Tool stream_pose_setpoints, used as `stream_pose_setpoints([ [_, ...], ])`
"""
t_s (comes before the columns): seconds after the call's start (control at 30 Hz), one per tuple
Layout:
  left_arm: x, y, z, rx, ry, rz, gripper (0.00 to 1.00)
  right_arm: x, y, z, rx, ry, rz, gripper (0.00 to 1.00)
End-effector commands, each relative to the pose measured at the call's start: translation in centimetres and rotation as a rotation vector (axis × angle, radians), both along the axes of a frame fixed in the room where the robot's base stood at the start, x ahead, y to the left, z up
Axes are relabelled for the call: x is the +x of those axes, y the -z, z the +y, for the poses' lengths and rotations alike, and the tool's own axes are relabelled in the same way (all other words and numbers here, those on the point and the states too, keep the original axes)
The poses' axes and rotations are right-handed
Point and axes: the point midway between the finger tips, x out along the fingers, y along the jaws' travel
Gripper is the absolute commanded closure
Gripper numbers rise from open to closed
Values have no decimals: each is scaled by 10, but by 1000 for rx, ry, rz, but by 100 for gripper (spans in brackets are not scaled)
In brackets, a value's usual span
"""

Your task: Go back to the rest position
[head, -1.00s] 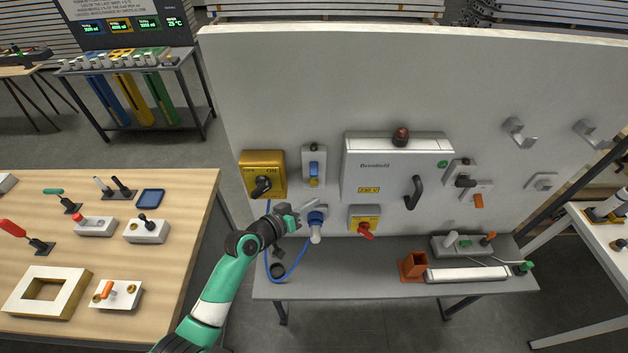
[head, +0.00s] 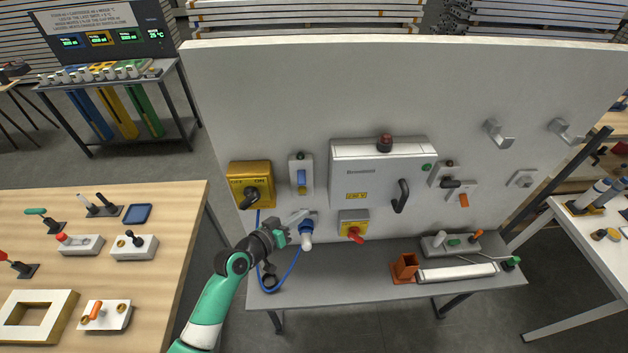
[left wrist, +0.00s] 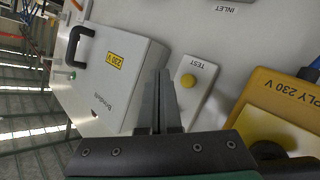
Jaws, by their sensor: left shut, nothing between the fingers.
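My left gripper (head: 302,216) is in front of the white upright panel (head: 265,90), at the blue and white plug (head: 306,229). Its fingers are shut with nothing between them. Whether they touch the plug cannot be told. In the left wrist view the shut fingers (left wrist: 160,98) point toward the panel, between the grey cabinet (left wrist: 105,85) and the TEST unit with a yellow button (left wrist: 188,80). My right gripper is not in view.
A yellow switch box (head: 250,183) and a grey cabinet (head: 375,172) are on the panel. A blue cable (head: 289,272) hangs in a loop near my left forearm. A grey shelf (head: 340,284) is below, with an orange holder (head: 404,267). A wooden table (head: 165,205) is left.

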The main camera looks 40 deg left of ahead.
Motion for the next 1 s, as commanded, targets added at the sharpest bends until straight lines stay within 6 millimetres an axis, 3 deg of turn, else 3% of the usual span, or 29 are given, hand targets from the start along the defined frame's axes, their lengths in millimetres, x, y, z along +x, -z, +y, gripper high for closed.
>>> stream_pose_setpoints([
  [0.3, 3, -6, -8, 1, 16, -3, 100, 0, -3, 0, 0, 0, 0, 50],
  [0.37, 12, -21, -18, 9, 39, -24, 100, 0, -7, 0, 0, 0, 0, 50],
  [0.43, 28, -53, -34, 26, 76, -71, 100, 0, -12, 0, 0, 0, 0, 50],
  [0.57, 55, -150, -70, 100, 144, -230, 100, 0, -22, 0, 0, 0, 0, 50],
  [0.6, 60, -184, -81, 130, 162, -286, 100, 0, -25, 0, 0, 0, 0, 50],
  [0.73, 60, -295, -119, 229, 202, -471, 100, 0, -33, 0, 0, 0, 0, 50],
  [0.87, 36, -404, -151, 320, 210, -666, 100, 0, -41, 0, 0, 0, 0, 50],
  [1.0, -17, -514, -175, 402, 168, -885, 100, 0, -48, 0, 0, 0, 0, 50],
])
